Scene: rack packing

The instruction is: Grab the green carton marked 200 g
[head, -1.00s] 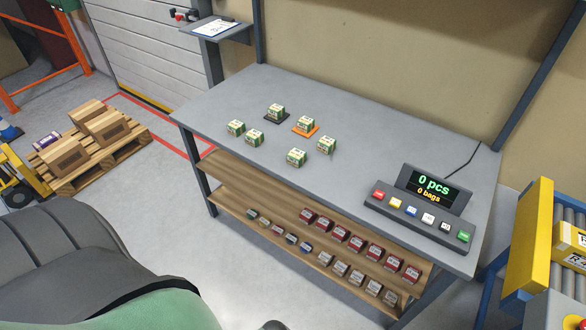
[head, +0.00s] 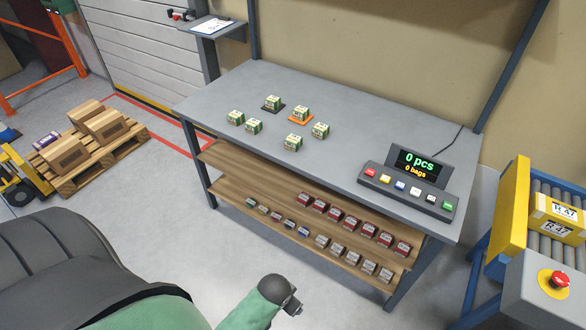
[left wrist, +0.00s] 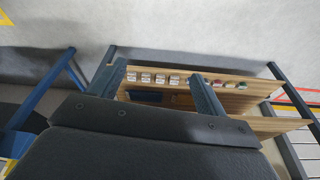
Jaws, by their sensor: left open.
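Several small green-and-cream cartons stand on the grey table (head: 370,135). In the head view one carton (head: 273,102) is on a dark pad and another (head: 301,113) is on an orange pad. The others stand on bare tabletop: two at the left (head: 235,117) (head: 254,126), one in front (head: 293,142) and one at the right (head: 320,130). Their weight marks are too small to read. My left gripper (head: 292,302) is low in front of the table, well apart from the cartons. In the left wrist view its fingers (left wrist: 153,82) are open and empty. My right gripper is out of view.
Wooden shelves (head: 265,190) under the tabletop hold rows of small red, grey and coloured boxes. A button console (head: 409,192) reading 0 pcs, 0 bags stands at the table's right. A roller conveyor (head: 555,215) is beyond it. A pallet (head: 92,150) of boxes is at the left.

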